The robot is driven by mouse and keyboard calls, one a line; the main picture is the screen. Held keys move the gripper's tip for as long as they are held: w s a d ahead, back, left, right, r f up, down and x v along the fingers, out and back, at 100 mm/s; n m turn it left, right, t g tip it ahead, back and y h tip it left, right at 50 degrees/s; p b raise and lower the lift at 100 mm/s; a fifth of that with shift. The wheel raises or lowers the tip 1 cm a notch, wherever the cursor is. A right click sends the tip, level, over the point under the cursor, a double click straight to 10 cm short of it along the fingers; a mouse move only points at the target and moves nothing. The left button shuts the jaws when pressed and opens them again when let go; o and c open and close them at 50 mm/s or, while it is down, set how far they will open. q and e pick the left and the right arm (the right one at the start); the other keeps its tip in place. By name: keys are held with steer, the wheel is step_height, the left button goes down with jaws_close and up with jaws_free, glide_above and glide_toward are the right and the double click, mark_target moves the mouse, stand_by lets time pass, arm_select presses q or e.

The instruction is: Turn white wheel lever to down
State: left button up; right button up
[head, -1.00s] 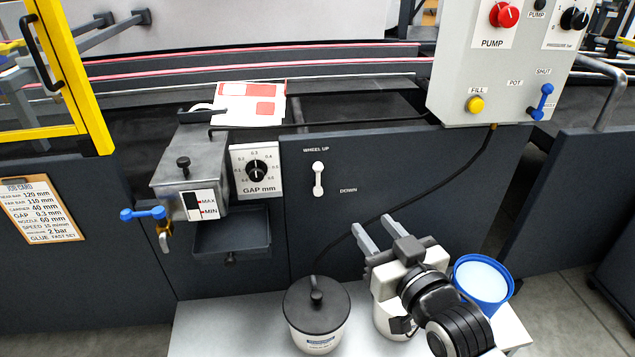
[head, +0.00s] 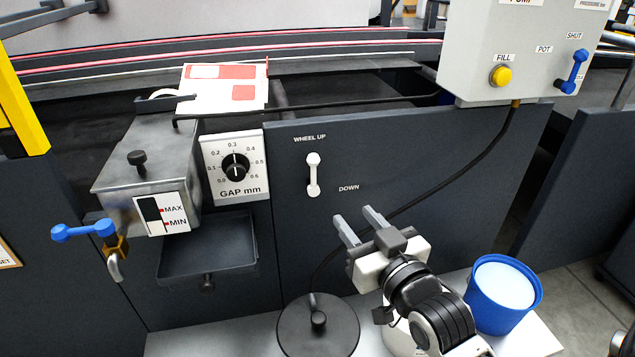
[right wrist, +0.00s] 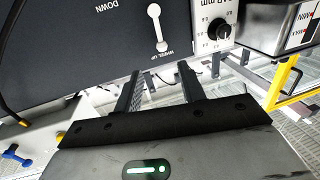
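The white wheel lever (head: 313,175) is on the dark machine panel, between the "WHEEL UP" label above it and the "DOWN" label at its lower right. It stands about vertical, with a rounded knob at each end. It also shows in the right wrist view (right wrist: 157,27), where the picture is upside down. My right gripper (head: 360,225) is open and empty, below and to the right of the lever and apart from it. Its two fingers also show in the right wrist view (right wrist: 158,85). My left gripper is not in view.
The gap dial (head: 234,167) and a metal glue box (head: 150,170) with a blue-handled valve (head: 85,231) are left of the lever. A black-lidded pot (head: 318,330) and a blue bucket (head: 503,295) stand on the bench below. A black hose (head: 470,165) crosses the panel on the right.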

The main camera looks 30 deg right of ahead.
mark_target(315, 169)
steer(key=w, duration=0.5)
steer(key=w+b, duration=0.1)
steer(key=w, duration=0.4)
steer(key=w+d+b, duration=0.1)
steer(key=w, duration=0.4)
steer(key=shift+w, duration=0.2)
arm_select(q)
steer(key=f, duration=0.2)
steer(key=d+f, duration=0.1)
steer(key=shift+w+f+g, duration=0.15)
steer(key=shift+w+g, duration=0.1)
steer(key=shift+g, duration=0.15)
arm_select(e)
steer(key=shift+w, duration=0.1)
steer(key=shift+c, duration=0.3)
jaws_close()
